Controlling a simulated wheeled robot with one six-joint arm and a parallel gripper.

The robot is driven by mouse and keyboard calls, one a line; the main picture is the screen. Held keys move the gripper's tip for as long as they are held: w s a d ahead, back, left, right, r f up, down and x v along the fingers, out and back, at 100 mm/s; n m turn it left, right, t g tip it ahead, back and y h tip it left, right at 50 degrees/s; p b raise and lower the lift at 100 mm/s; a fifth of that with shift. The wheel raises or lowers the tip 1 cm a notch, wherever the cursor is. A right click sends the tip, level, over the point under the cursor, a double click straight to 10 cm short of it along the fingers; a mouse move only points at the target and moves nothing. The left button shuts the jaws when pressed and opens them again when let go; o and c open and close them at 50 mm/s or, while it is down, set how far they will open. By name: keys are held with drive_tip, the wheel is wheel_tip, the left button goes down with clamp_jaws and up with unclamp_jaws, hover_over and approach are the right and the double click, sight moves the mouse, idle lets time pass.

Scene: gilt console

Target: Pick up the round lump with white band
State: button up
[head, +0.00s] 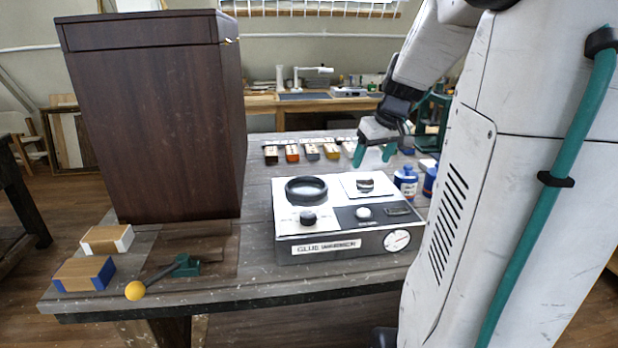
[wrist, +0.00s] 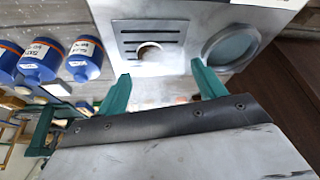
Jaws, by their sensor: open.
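The round lump with white band (head: 365,184) is small and dark with a pale band. It rests on the white plate at the back right of the glue warmer (head: 330,243). In the wrist view the lump (wrist: 150,52) shows as a pale and brown round shape on a slotted white panel, beyond the fingertips. My gripper (head: 373,158) has two green fingers, spread apart and empty, above and behind the lump. In the wrist view the gripper (wrist: 160,72) frames the lump between its fingers, with a gap short of it.
A dark round well (head: 306,189) sits left of the lump, and a black knob (head: 308,218) and white knob (head: 363,212) in front. Blue bottles (head: 405,181) stand close on the right. A tall dark cabinet (head: 150,120) stands left. Several small boxes (head: 311,152) line the back.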

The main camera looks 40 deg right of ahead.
sight(367, 179)
drive_tip(key=shift+d+f, duration=0.3)
drive_tip(key=shift+d, duration=0.25)
drive_tip(key=shift+d+f, duration=0.25)
drive_tip(key=shift+d, duration=0.3)
drive_tip(key=x, duration=0.7)
drive_tip(key=shift+w+r, duration=0.15)
drive_tip(key=shift+w, duration=0.05)
drive_tip(key=c, duration=1.1)
drive_tip(key=shift+c, duration=0.2)
drive_tip(key=shift+r, duration=0.1)
